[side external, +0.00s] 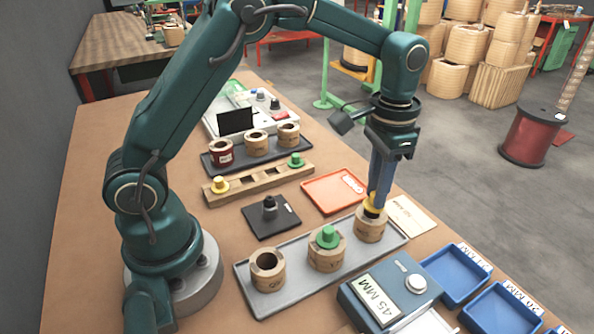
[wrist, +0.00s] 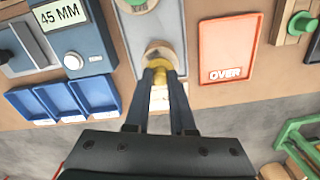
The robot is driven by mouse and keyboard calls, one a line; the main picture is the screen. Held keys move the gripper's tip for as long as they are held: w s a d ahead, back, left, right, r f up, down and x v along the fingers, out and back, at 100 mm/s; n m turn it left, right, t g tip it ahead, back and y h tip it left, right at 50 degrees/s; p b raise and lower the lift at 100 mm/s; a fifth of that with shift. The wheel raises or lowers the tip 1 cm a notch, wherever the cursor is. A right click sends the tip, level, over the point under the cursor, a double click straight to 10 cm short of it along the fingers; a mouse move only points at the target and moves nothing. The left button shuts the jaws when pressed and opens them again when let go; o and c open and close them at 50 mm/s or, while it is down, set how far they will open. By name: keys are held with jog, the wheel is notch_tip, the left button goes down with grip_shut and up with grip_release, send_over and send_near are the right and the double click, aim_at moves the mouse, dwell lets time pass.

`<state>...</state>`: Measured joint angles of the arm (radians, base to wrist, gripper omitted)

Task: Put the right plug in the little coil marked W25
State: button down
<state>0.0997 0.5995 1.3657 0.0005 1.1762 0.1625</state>
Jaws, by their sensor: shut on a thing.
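My gripper (side external: 374,200) is shut on a yellow plug (side external: 372,212) at the right-end coil (side external: 369,228) on the grey front tray (side external: 298,306). The plug is at the coil's mouth; how deep it sits is hidden by the fingers. In the wrist view, the yellow plug (wrist: 157,69) is between my fingertips, over the coil (wrist: 157,50). On the same tray, the middle coil (side external: 326,258) has a green plug (side external: 327,237) in it, and the left coil (side external: 267,272) stands empty. The coil markings are too small to read.
A wooden rack (side external: 250,184) holds another yellow plug (side external: 220,184) and green plug (side external: 296,159). Behind it, a dark tray holds three coils. A black plate (side external: 262,228), red OVER tray (side external: 325,194), blue gauge (side external: 380,300) and blue bins (side external: 458,271) surround the front tray.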

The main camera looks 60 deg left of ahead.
jog(key=shift+f, duration=0.25)
jog(key=shift+f, duration=0.6)
jog(key=shift+c, duration=1.4)
grip_release()
jog(key=shift+r, duration=3.15)
